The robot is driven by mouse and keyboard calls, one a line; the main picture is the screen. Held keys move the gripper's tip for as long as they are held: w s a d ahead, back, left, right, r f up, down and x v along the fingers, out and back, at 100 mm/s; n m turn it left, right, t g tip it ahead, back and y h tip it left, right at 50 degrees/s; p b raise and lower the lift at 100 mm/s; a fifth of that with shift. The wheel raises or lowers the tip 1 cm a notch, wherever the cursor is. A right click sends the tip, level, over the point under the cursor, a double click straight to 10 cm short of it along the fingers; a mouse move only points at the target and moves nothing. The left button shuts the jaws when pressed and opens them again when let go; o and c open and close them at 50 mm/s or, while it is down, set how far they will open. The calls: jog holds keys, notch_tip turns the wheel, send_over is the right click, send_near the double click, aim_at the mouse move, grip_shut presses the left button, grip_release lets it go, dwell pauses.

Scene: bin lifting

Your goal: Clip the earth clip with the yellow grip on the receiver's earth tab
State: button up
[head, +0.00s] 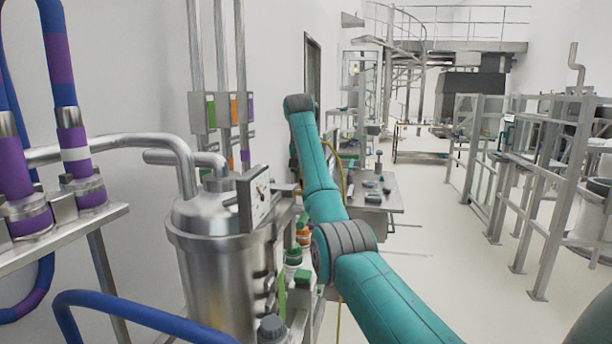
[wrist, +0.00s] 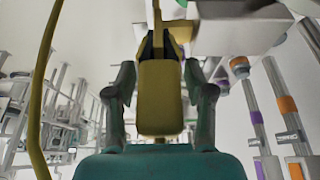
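The earth clip's yellow grip (wrist: 160,98) stands upright between the two fingers of my gripper (wrist: 160,85) in the wrist view. The fingers press against its sides, and dark jaws show at its far end. A yellowish piece (wrist: 181,31) lies beside the jaws, below a pale block; I cannot tell whether it is the earth tab or whether the jaws hold it. The steel vessel (head: 215,285), apparently the receiver, stands left of my arm in the head view. My gripper and the clip are hidden there.
A yellow cable (wrist: 40,90) hangs at the left in the wrist view. Blue and purple hoses (head: 68,110) and a pipe stand left of the vessel. A steel table (head: 385,205) with small items is beyond my arm. Open floor (head: 460,230) lies to the right, before railings (head: 550,200).

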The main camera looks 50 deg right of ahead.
jog(key=shift+r, duration=0.15)
notch_tip(320, 180, up, 10)
jog(key=shift+f, duration=0.1)
dwell(0.6)
dwell(0.5)
